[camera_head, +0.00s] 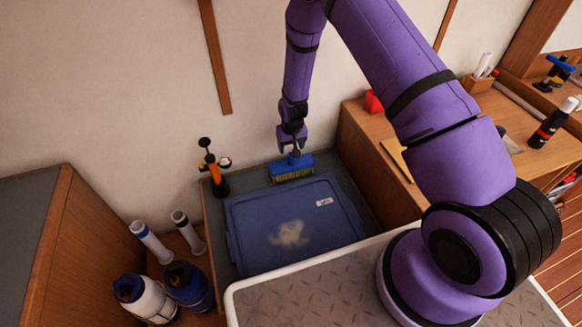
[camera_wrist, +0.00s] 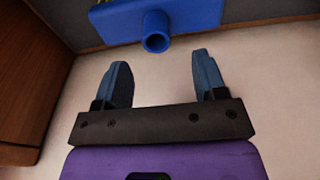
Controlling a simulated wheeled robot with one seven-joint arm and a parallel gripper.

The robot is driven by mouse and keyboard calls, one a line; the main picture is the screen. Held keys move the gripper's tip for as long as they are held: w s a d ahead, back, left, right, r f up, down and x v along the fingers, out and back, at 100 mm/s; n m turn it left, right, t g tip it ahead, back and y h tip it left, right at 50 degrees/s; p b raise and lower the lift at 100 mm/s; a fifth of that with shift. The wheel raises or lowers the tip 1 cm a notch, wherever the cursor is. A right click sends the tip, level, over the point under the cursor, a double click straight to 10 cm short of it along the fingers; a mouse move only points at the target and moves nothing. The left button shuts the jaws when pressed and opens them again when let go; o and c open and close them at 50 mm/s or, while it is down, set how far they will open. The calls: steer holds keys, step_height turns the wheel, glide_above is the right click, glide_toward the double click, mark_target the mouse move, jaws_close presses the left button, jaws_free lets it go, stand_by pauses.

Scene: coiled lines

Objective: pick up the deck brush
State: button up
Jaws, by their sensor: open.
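The deck brush (camera_head: 292,168) has a blue block and yellowish bristles. It stands bristles down on the grey surface behind the blue lid, near the wall. In the wrist view its blue block (camera_wrist: 190,17) is at the top, with a short round hollow socket (camera_wrist: 155,42) facing the camera. My gripper (camera_head: 293,150) is directly above the brush in the head view. In the wrist view my gripper (camera_wrist: 161,70) is open, with two dark blue fingers apart and nothing between them. The socket lines up with the gap, just past the fingertips in the picture.
A blue storage box lid (camera_head: 262,222) with a pale patch lies in front of the brush. An orange and black pump-like tool (camera_head: 213,172) stands to its left. A wooden cabinet (camera_head: 372,150) rises on the right. Bottles (camera_head: 148,298) stand at lower left.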

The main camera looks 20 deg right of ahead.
mark_target(292, 164)
steer(key=shift+w+d+f, duration=0.1)
steer(key=shift+f, duration=1.4)
steer(key=shift+w+d+f, duration=0.1)
steer(key=shift+f, duration=1.35)
jaws_close()
